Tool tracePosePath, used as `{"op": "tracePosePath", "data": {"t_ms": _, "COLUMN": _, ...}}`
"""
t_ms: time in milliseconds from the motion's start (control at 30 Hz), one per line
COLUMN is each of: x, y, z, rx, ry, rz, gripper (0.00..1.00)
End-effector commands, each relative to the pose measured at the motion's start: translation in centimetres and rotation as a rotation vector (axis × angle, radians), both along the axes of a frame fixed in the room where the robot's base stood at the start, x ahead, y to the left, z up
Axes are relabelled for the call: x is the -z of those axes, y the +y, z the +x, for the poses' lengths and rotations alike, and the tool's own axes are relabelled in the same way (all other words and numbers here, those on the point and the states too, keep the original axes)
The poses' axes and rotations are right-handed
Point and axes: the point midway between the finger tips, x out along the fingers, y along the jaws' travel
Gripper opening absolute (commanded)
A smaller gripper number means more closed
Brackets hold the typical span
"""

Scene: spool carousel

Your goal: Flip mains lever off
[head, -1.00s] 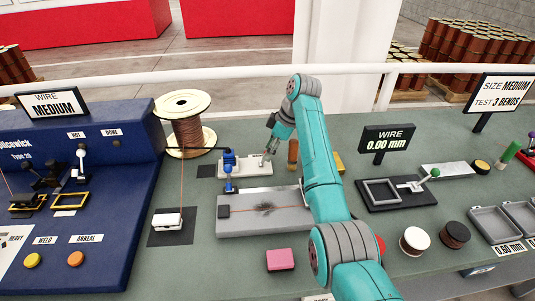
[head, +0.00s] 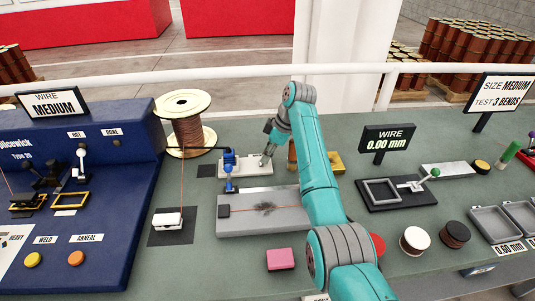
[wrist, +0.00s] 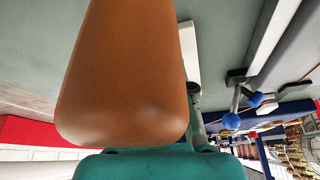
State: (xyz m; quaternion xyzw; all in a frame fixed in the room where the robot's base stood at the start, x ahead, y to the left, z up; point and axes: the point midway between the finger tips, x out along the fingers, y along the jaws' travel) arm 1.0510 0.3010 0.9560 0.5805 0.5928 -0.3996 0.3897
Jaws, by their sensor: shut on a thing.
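My gripper (head: 267,160) is low over the white plate (head: 235,168), to the right of the blue wire clamp (head: 229,162). Its fingers are shut on a small part at the plate, which they mostly hide; I cannot tell whether this is the mains lever. No lever in view is labelled as mains. A white-handled lever (head: 81,160) stands on the blue console (head: 130,215) at the left, well away from my gripper. In the wrist view a large orange-brown block (wrist: 125,75) fills the middle and hides the fingertips.
A wire spool (head: 187,132) stands behind the clamp. A grey plate (head: 255,222) with a dark mark lies in front. A brass piece (head: 336,162) is right of my arm. A pink block (head: 280,259) lies near the front.

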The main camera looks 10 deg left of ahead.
Motion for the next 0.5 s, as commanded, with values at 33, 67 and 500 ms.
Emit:
{"op": "tracePosePath", "data": {"t_ms": 33, "x": 0.0, "y": 0.1, "z": 0.0, "rx": -0.001, "ry": -0.001, "rz": -0.007, "gripper": 0.0}}
{"op": "tracePosePath", "data": {"t_ms": 67, "x": -0.1, "y": 0.1, "z": 0.0, "rx": -0.001, "ry": -0.004, "rz": -0.014, "gripper": 0.0}}
{"op": "tracePosePath", "data": {"t_ms": 500, "x": -0.4, "y": 1.6, "z": -0.5, "rx": -0.004, "ry": -0.079, "rz": -0.273, "gripper": 0.0}}
